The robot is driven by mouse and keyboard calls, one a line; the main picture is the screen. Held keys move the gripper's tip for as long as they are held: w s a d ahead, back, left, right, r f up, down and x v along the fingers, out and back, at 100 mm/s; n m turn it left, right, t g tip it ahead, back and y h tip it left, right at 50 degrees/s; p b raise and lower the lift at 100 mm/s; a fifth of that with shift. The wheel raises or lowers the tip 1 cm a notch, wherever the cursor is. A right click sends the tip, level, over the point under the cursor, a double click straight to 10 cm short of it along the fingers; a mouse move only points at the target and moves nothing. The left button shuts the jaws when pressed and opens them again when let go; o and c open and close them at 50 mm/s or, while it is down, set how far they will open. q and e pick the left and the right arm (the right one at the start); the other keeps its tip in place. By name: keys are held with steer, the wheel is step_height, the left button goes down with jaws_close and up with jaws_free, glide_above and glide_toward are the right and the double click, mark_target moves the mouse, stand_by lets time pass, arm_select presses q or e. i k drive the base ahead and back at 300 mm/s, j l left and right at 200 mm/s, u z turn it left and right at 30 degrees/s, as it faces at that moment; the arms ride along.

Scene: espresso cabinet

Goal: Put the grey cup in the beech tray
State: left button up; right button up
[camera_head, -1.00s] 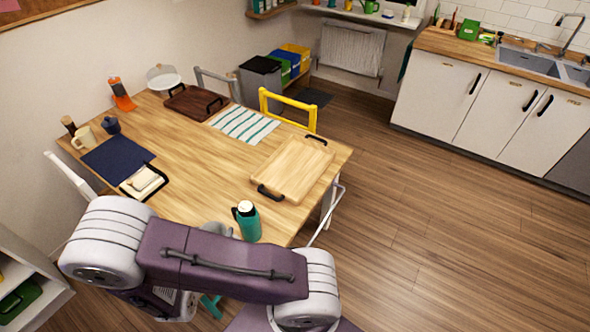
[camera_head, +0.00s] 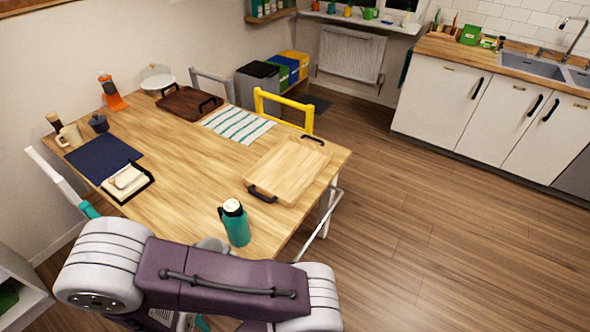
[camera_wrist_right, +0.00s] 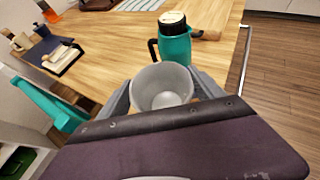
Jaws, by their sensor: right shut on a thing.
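The grey cup (camera_wrist_right: 162,88) is upright between the fingers of my right gripper (camera_wrist_right: 163,97), which is shut on it. I see into the cup, and it looks empty. In the head view only a bit of the grey cup (camera_head: 211,244) shows above my arm, near the table's front edge; my arm hides the rest. The beech tray (camera_head: 290,168) is a pale wooden tray with dark handles, lying empty on the right part of the table. In the right wrist view part of the tray (camera_wrist_right: 211,18) shows beyond the bottle. My left gripper is not in view.
A teal bottle (camera_head: 235,224) stands between the cup and the tray. The wooden table (camera_head: 190,150) is clear in the middle. A striped cloth (camera_head: 238,123), a dark tray (camera_head: 188,102) and a navy mat (camera_head: 102,158) lie farther off. A yellow chair (camera_head: 285,108) stands behind.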

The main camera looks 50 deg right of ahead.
mark_target(307, 156)
steer(key=l, duration=1.45)
steer(key=i+l, duration=0.1)
steer(key=l, duration=0.3)
